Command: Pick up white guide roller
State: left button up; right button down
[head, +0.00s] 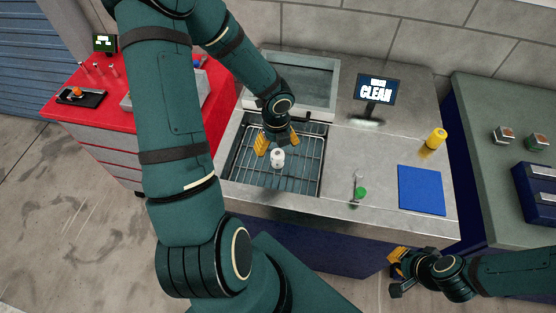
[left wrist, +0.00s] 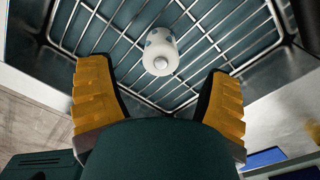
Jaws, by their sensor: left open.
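The white guide roller (head: 277,159) stands on the wire rack (head: 304,172) in the sink basin, with a few darker spots on it. In the left wrist view the roller (left wrist: 160,52) is ahead of and between my open fingers, apart from both. My left gripper (head: 278,142) is open and empty above the rack, just behind the roller in the head view; its fingers also show in the left wrist view (left wrist: 160,95). My right gripper (head: 396,268) is low at the lower right, off the front of the counter; its opening is too small to judge.
On the counter (head: 342,165) are a green-topped brush (head: 360,192), a blue mat (head: 421,190), a yellow bottle (head: 433,141) and a "CLEAN" screen (head: 375,90). A red cabinet (head: 80,109) stands left, a grey-green bench (head: 490,105) right. Basin walls surround the rack.

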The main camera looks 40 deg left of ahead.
aim_at(278, 154)
pick_arm(q)
jog(key=shift+d+f+b, duration=0.2)
jog(key=shift+f+b, duration=0.8)
jog(key=shift+f, duration=1.95)
grip_shut()
